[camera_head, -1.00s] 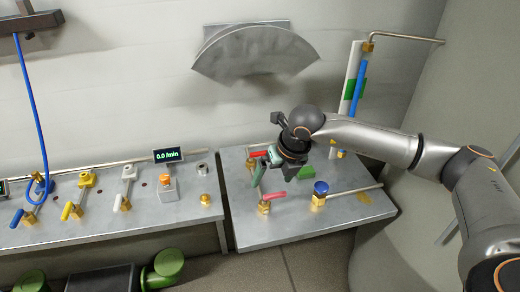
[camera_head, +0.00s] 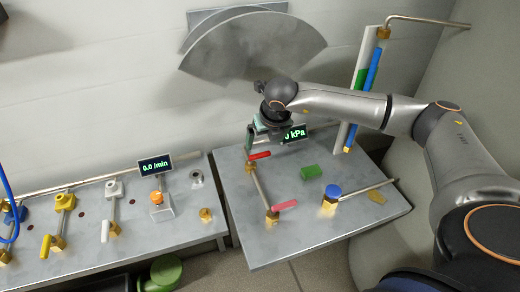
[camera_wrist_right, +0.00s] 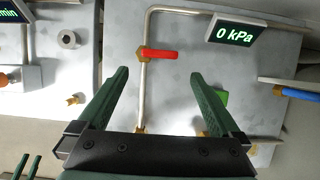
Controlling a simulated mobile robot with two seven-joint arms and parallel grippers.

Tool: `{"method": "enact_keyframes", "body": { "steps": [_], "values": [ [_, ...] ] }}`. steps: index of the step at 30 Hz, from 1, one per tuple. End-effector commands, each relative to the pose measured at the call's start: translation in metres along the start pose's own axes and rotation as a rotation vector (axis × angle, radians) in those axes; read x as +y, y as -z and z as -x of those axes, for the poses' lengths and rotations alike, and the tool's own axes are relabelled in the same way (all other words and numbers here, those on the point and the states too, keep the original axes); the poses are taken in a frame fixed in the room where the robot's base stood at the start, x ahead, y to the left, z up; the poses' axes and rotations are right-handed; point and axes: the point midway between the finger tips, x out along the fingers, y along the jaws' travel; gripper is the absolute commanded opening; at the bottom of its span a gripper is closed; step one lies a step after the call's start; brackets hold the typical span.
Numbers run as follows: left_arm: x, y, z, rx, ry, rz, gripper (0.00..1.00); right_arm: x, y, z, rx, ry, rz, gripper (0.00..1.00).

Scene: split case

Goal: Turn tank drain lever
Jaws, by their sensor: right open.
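On the right-hand metal bench (camera_head: 240,232), a bright red lever (camera_head: 259,156) sits at the back on a pipe; it also shows in the right wrist view (camera_wrist_right: 160,54). A paler red lever (camera_head: 285,205) on a brass valve is at the front of the same pipe. I cannot tell which is the tank drain lever. My right gripper (camera_head: 262,146) is open and empty above the back of the bench. In the wrist view its two green fingers (camera_wrist_right: 160,76) point towards the bright red lever, which lies between and beyond the tips, apparently untouched. My left gripper is not in view.
A display reading 0 kPa (camera_wrist_right: 237,34) stands behind the gripper. A green block (camera_head: 310,172), a blue knob (camera_head: 333,190) and a blue tube on a white panel (camera_head: 344,137) are to the right. The left bench (camera_head: 130,237) holds several valves and a flow display (camera_head: 155,164).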

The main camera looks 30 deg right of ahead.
Motion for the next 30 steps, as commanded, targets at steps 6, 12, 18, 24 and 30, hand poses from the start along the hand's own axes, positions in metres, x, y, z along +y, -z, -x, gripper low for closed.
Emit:
{"method": "enact_keyframes", "body": {
  "steps": [6, 12, 18, 24, 30],
  "values": [
    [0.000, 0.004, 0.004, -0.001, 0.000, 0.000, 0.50, 0.000, 0.001, -0.047, 0.003, 0.001, 0.002, 1.00],
    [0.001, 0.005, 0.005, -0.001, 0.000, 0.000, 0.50, 0.000, 0.000, -0.074, 0.001, 0.001, 0.000, 1.00],
    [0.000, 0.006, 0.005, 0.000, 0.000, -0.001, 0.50, 0.000, 0.000, -0.085, 0.000, 0.001, 0.002, 1.00],
    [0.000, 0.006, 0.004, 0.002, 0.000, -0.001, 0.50, 0.000, 0.000, -0.086, -0.001, 0.001, 0.002, 1.00],
    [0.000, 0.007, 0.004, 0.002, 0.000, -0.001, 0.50, 0.000, 0.000, -0.086, -0.001, 0.000, 0.001, 0.85]
  ]
}}
